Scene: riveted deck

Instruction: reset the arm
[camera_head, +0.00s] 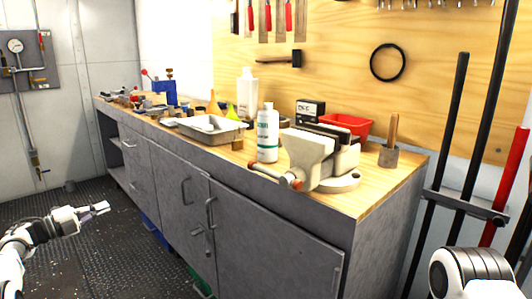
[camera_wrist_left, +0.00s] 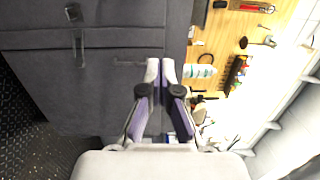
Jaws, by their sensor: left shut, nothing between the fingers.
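My left gripper (camera_head: 101,207) is at the lower left of the head view, in front of the workbench and over the dark floor. In the left wrist view its two fingers (camera_wrist_left: 160,72) are together with nothing between them. The left arm reaches in from the left edge of the head view. Part of my right arm (camera_head: 470,270) shows at the lower right of the head view, but its gripper is out of sight.
A grey workbench (camera_head: 270,235) with a wooden top runs across the middle. On it stand a vise (camera_head: 305,155), a white bottle (camera_head: 267,135), a metal tray (camera_head: 205,130) and a red bin (camera_head: 345,124). Long bars (camera_head: 448,125) stand at the right. The dark floor (camera_head: 100,255) at the left looks clear.

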